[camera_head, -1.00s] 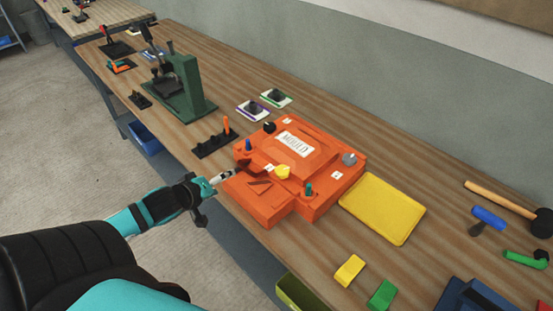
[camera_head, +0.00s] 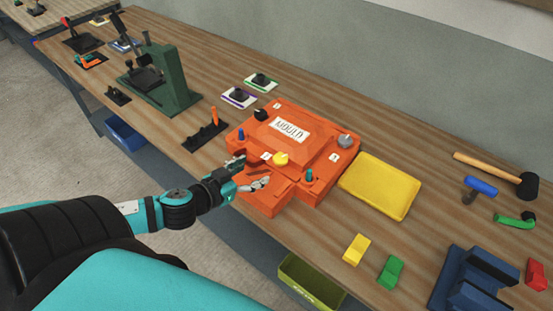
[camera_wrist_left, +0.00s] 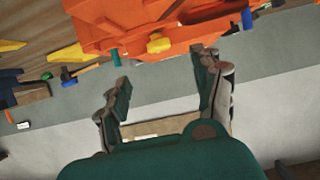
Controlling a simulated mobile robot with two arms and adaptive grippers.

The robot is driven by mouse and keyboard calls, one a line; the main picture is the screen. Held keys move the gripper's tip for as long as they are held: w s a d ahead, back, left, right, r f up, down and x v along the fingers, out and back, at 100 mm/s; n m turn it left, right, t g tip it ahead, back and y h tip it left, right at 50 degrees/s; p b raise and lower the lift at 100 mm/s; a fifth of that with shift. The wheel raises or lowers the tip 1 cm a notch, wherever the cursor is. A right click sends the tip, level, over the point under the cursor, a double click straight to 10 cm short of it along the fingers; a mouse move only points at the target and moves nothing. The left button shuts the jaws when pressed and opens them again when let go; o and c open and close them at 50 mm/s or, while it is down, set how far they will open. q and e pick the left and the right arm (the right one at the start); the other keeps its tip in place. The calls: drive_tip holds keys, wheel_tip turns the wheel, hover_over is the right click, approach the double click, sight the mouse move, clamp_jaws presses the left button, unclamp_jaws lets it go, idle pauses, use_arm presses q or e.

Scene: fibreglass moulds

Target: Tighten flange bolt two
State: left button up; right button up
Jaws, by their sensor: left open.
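The orange mould (camera_head: 290,150) lies on the bench with a white MOULD plate (camera_head: 289,130) on its raised middle. Around its flange stand a blue bolt (camera_head: 241,135), a black knob (camera_head: 260,115), a grey knob (camera_head: 345,141) and a teal bolt (camera_head: 309,175). A yellow knob (camera_head: 281,159) sits on the near side; it also shows in the left wrist view (camera_wrist_left: 159,43). The small white number labels are too small to read surely. My left gripper (camera_head: 250,173) is open and empty at the mould's near left edge, left of the yellow knob. My right gripper is not in view.
A yellow tray (camera_head: 380,186) lies right of the mould. A black rack with an orange-handled tool (camera_head: 214,116) and a green press (camera_head: 165,80) stand left. A mallet (camera_head: 497,174), a blue-handled tool (camera_head: 480,187) and coloured blocks lie right.

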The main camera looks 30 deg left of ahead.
sight(278, 160)
use_arm(q)
drive_tip(key=p+x, duration=0.1)
drive_tip(key=x, duration=0.9)
drive_tip(key=shift+w+p, duration=0.2)
drive_tip(key=shift+p, duration=0.15)
drive_tip(key=shift+w+d+f, duration=0.1)
drive_tip(key=shift+w+f, duration=0.1)
drive_tip(key=shift+w, duration=0.2)
drive_tip(key=shift+w+f, duration=0.1)
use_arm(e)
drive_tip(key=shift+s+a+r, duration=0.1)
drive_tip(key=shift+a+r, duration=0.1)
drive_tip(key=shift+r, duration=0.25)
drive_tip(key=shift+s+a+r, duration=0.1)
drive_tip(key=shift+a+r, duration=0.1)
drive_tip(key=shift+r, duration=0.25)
use_arm(q)
drive_tip(key=shift+c, duration=0.3)
